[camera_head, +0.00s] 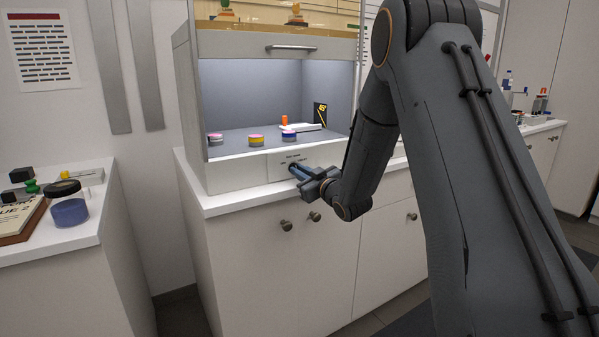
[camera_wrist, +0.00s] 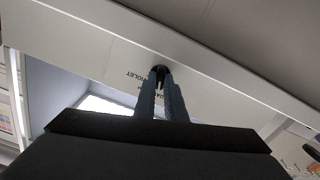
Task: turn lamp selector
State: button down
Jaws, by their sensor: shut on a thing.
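The lamp selector (camera_wrist: 159,70) is a small dark knob on the white front panel below the booth opening. In the wrist view its label sits upside down beside it, and "VIOLET" can be read. My gripper (camera_wrist: 162,85) is shut on the knob, with its two blue-grey fingers on either side of it. In the head view my gripper (camera_head: 293,168) reaches the front panel from the right, and its fingers hide most of the knob. Which way the selector points cannot be told.
The lit booth (camera_head: 270,85) has its front raised and holds several small jars, such as a yellow-banded one (camera_head: 256,140). A counter (camera_head: 75,236) at left bears a large blue jar (camera_head: 68,204). Cabinet knobs (camera_head: 286,225) stick out below my gripper.

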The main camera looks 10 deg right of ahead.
jog(key=m+p, duration=0.1)
jog(key=m, duration=0.2)
jog(key=shift+m+p, duration=0.6)
jog(key=shift+m, duration=1.3)
jog(key=c, duration=1.8)
grip_release()
jog(key=shift+d, duration=0.1)
jog(key=v, duration=0.7)
jog(key=shift+s+b, duration=0.3)
jog(key=shift+s, duration=0.05)
